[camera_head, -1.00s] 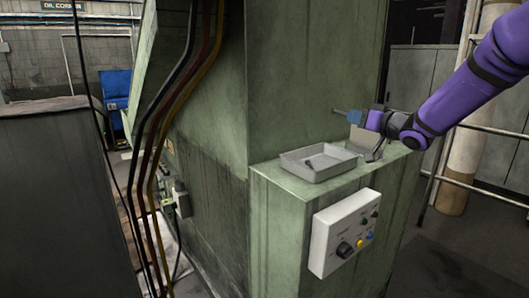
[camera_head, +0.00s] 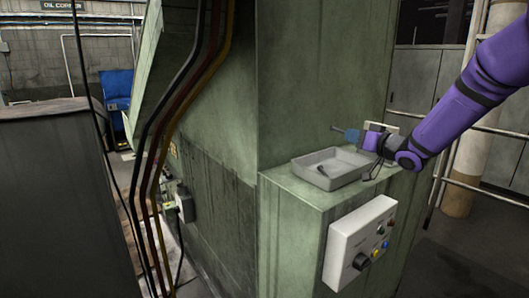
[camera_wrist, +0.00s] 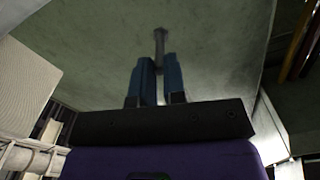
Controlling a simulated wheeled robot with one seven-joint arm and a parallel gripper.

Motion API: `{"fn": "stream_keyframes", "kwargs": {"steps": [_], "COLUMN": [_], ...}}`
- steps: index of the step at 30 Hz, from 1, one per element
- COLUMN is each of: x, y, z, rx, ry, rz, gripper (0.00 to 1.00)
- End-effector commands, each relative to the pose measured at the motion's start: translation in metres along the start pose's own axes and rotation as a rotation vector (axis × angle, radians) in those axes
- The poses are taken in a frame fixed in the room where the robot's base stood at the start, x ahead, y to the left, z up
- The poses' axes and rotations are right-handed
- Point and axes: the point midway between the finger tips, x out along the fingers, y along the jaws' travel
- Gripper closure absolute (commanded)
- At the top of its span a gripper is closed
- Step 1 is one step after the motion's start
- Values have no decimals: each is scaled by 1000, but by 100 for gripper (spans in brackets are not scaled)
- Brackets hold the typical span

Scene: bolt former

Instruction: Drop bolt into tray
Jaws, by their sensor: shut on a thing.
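My gripper (camera_head: 354,136) has blue fingers and is shut on a bolt (camera_head: 338,129). The bolt points left out of the fingertips, held sideways in the air. In the wrist view the gripper (camera_wrist: 159,64) pinches the bolt (camera_wrist: 159,42), its grey head end sticking out beyond the fingers. The grey, shallow, open tray (camera_head: 340,180) sits on the green ledge below. My gripper is above the tray's back right part, apart from it. A small dark piece, perhaps another bolt (camera_head: 322,171), lies in the tray.
The tall green machine wall (camera_head: 310,80) rises behind the tray. A control box (camera_head: 360,240) with a knob and buttons is on the ledge's front. A pale upright piece (camera_head: 389,129) shows behind my wrist. Cables (camera_head: 165,140) run down at the left.

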Motion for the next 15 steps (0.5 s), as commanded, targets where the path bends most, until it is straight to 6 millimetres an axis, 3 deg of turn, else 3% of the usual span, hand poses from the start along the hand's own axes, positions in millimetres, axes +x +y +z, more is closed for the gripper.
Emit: {"fn": "stream_keyframes", "kwargs": {"steps": [11,12,15], "x": [0,0,0], "y": [1,1,1], "z": [4,4,4], "rx": [-1,-1,-1], "ry": [0,0,0], "rz": [0,0,0], "gripper": [100,79,59]}}
